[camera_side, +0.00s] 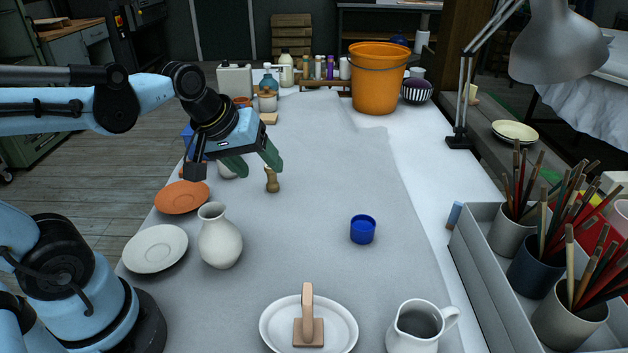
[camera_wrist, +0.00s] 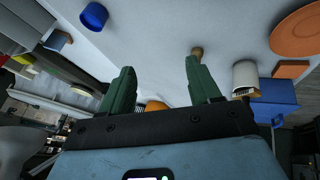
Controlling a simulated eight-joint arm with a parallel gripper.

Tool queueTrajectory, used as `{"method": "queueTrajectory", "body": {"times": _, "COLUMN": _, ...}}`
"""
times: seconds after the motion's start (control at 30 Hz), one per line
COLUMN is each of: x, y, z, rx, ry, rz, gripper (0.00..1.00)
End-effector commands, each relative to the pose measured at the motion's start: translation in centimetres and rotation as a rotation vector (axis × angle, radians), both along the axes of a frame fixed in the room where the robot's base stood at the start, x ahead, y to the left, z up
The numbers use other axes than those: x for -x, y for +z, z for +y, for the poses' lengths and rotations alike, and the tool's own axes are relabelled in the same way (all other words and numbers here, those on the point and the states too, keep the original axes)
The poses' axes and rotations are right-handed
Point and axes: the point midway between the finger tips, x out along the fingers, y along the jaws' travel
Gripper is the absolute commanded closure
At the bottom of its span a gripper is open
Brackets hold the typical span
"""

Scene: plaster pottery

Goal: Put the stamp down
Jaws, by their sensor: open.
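A small turned wooden stamp (camera_side: 272,182) stands upright on the grey cloth, left of the middle of the table. In the wrist view the stamp (camera_wrist: 197,51) shows just past the tip of the right-hand finger. My gripper (camera_side: 258,170) is open, with its two green fingers spread and nothing seen between them. Its right-hand finger in the side view is right above the stamp; whether they touch I cannot tell. A block-shaped wooden tool with an upright handle (camera_side: 308,329) sits on a white oval plate (camera_side: 270,328) at the front.
A blue cup (camera_side: 363,229) stands to the right on clear cloth. A white vase (camera_side: 219,240), a terracotta plate (camera_side: 182,197) and a cream plate (camera_side: 155,248) are at the left. A white jug (camera_side: 415,330) is at the front, an orange bucket (camera_side: 379,82) at the back.

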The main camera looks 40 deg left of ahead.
Motion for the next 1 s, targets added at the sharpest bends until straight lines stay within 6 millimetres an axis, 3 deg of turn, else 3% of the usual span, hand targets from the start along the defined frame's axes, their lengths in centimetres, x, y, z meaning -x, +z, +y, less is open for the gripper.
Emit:
{"method": "queueTrajectory", "body": {"times": 0.1, "x": 1.5, "y": -0.7, "z": -1.4, "rx": -0.154, "ry": -0.264, "rz": -0.044, "gripper": 0.38}}
{"method": "queueTrajectory", "body": {"times": 0.3, "x": 2.6, "y": -1.3, "z": -2.4, "rx": -0.317, "ry": -0.517, "rz": -0.088, "gripper": 0.38}}
{"method": "queueTrajectory", "body": {"times": 1.0, "x": 2.7, "y": -1.4, "z": -2.5, "rx": -0.346, "ry": -0.558, "rz": -0.094, "gripper": 0.38}}
